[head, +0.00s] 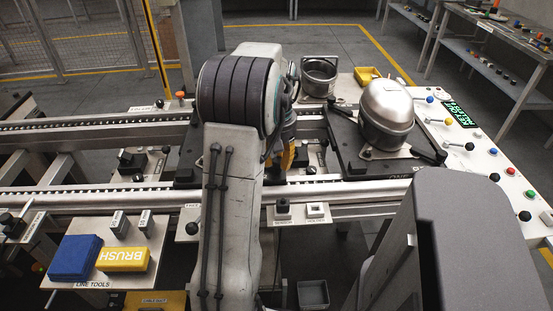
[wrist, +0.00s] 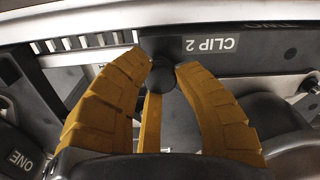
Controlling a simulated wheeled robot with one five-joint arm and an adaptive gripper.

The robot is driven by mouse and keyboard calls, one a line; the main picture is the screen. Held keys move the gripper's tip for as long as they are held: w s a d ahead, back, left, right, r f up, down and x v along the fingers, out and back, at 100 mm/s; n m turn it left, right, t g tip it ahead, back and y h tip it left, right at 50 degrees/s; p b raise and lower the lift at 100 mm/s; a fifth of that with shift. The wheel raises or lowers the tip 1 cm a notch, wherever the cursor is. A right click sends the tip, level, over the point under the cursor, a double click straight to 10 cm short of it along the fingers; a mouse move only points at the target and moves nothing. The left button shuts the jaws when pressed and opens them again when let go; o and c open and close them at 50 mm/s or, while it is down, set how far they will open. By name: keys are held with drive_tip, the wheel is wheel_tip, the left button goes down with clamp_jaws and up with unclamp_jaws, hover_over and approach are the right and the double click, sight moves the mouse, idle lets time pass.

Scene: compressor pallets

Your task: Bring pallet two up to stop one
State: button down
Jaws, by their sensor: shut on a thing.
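My gripper (wrist: 162,66) has its yellow fingers closed around a dark round knob (wrist: 162,46) beside a "CLIP 2" label (wrist: 211,44) in the wrist view. In the head view my gripper (head: 295,155) is low over the conveyor, partly hidden by my arm. A dark pallet (head: 350,150) carrying a shiny steel compressor dome (head: 388,108) sits on the rails to the right, with "ONE" lettering near its front. Another dark plate (head: 185,173) shows partly behind my arm on the left; its lettering cannot be read. I cannot pick out stop one.
Two long rails (head: 90,200) run left to right. A white panel (head: 495,165) with coloured buttons and a green display stands at the right. A tool board (head: 75,283) holds a blue block and a yellow brush block at front left. A steel pot (head: 319,78) stands behind.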

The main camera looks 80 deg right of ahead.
drive_tip(key=shift+s+f, duration=0.1)
drive_tip(key=shift+s, duration=0.15)
drive_tip(key=c, duration=0.9)
unclamp_jaws()
drive_tip(key=shift+d, duration=0.1)
drive_tip(key=shift+r, duration=0.2)
wheel_tip(320, 180, up, 12)
drive_tip(key=shift+f, duration=0.15)
